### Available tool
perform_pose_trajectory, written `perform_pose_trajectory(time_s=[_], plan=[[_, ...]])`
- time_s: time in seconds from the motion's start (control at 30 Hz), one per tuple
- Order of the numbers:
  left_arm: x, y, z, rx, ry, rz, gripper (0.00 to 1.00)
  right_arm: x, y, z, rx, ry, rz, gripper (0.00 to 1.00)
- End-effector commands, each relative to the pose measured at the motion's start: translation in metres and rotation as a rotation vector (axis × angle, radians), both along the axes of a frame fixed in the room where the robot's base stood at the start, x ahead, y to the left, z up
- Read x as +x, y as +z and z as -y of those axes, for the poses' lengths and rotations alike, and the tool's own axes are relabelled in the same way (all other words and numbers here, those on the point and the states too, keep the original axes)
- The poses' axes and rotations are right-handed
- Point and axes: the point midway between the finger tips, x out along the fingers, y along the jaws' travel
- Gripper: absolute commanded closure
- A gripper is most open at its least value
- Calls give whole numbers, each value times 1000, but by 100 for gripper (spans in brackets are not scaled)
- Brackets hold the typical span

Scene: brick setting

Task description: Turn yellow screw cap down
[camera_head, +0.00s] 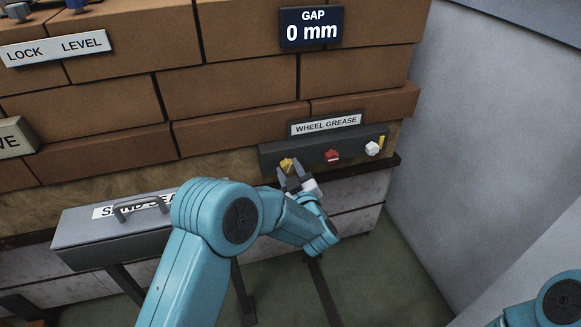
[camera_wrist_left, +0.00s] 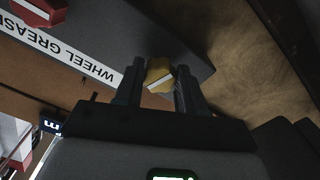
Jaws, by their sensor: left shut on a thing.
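The yellow screw cap (camera_head: 287,163) is the leftmost cap on the dark grey wheel grease block (camera_head: 310,153). In the left wrist view the yellow cap (camera_wrist_left: 160,75) sits between the two fingers, with a pale bar across its face. My left gripper (camera_head: 291,172) is shut on it; it also shows in the left wrist view (camera_wrist_left: 158,85). Part of the cap is hidden by the fingers. My right gripper is not in view; only a piece of my right arm shows at the lower right.
A red cap (camera_head: 332,156) and a white cap (camera_head: 372,148) sit to the right on the same block, with a small yellow piece (camera_head: 381,141) beside the white one. A grey sand box (camera_head: 110,238) with a handle stands at left. The brick wall (camera_head: 230,88) is behind.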

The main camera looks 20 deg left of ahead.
Motion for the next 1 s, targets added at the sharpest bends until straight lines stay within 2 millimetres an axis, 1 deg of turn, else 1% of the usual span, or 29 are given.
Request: perform_pose_trajectory(time_s=[0.03, 1.0], plan=[[-1, 1, 1, 37, -2, -31, 91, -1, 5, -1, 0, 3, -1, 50], [-3, -1, -2, 776, -4, -530, 91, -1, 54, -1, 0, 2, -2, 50]])
